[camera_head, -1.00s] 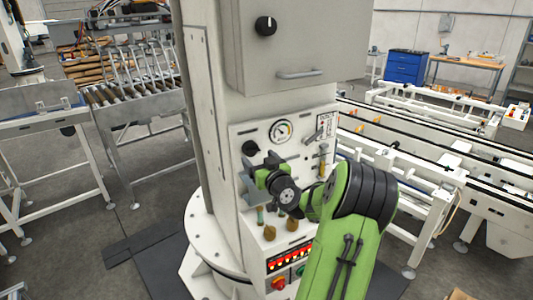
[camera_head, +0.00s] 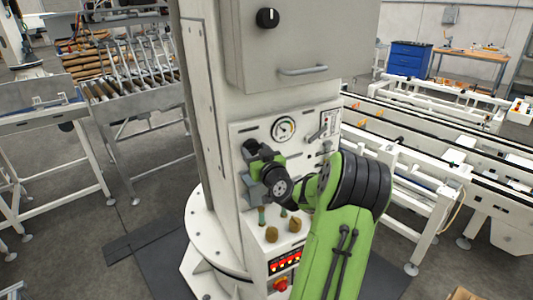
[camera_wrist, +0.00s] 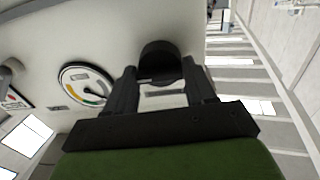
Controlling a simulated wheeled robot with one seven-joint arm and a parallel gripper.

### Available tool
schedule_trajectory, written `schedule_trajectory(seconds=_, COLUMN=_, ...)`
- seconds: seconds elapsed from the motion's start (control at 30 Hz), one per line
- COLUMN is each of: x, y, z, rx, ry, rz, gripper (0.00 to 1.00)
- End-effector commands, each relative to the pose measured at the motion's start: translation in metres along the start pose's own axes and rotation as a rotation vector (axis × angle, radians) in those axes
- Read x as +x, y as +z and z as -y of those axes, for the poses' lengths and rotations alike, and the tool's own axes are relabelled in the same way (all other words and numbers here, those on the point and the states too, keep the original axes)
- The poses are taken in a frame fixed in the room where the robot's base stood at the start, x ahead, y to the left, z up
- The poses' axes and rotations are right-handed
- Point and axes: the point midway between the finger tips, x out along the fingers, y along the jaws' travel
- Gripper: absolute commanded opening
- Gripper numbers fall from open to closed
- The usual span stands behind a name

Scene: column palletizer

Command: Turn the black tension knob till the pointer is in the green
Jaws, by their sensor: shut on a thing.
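The black tension knob (camera_head: 249,146) is on the left of the white column's control panel, mostly hidden behind my gripper in the head view. In the wrist view the knob (camera_wrist: 159,60) sits between the two dark fingers of my gripper (camera_wrist: 162,74), which is shut on it. My gripper (camera_head: 258,160) reaches the panel from the lower right in the head view. The round gauge (camera_head: 284,130) is to the right of the knob. In the wrist view the gauge (camera_wrist: 86,84) shows orange and green bands; the pointer is too small to read with certainty.
A lever (camera_head: 319,131) is right of the gauge. Brass-coloured fittings (camera_head: 271,234) stick out below my gripper. A lit red display (camera_head: 284,262) and a red knob (camera_head: 281,284) are lower down. Another black knob (camera_head: 267,18) and a handle (camera_head: 302,70) are on the cabinet above.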

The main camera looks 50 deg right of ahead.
Motion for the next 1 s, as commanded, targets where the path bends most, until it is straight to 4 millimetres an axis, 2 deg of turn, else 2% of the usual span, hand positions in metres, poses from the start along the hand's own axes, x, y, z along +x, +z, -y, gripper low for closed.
schedule_trajectory(seconds=0.03, x=-0.0008, y=0.0003, z=0.0062, rx=0.009, ry=-0.015, rz=0.003, gripper=0.24)
schedule_trajectory(seconds=0.13, x=-0.0008, y=0.0008, z=0.0080, rx=0.010, ry=-0.019, rz=0.004, gripper=0.23)
schedule_trajectory(seconds=1.0, x=0.0011, y=-0.0010, z=0.0125, rx=0.014, ry=-0.029, rz=-0.001, gripper=0.23)
